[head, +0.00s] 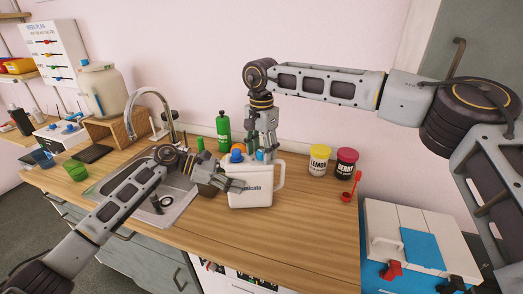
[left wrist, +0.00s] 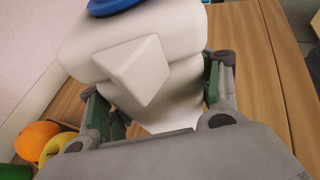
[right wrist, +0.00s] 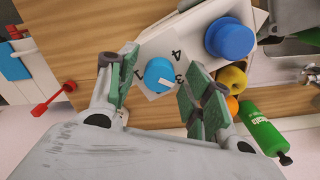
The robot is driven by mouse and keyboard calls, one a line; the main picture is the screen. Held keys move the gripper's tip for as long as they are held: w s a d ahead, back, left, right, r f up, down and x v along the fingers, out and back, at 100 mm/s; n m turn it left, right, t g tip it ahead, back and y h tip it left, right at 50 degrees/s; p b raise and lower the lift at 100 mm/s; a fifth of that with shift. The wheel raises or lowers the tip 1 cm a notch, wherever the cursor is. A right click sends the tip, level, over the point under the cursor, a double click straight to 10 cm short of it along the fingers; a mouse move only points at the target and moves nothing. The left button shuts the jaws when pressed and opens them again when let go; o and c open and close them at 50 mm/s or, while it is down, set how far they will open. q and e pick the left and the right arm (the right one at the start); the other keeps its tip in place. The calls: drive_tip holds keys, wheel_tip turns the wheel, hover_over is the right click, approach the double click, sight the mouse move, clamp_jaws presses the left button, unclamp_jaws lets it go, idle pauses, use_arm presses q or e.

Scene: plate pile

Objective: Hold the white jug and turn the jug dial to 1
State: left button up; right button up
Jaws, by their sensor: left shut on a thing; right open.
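The white jug (head: 262,180) stands on the wooden counter, with lettering on its front and a handle on its right. My left gripper (head: 235,186) is shut on the jug's left side; in the left wrist view its fingers straddle the white body (left wrist: 165,95) below the spout. A large blue cap (right wrist: 230,40) sits on the jug's top. Beside it is the smaller blue jug dial (right wrist: 158,75) with printed numbers around it; its short white mark points towards the 3 side. My right gripper (head: 266,152) points down over the dial, open, one finger on each side.
A sink (head: 165,205) with a tap lies left of the jug. A green bottle (head: 223,130) and fruit are behind it. The lemon jar (head: 319,160) and berry jar (head: 345,163) stand to the right, near a red spoon (head: 351,188). The counter in front is clear.

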drive_tip(key=c, duration=1.1)
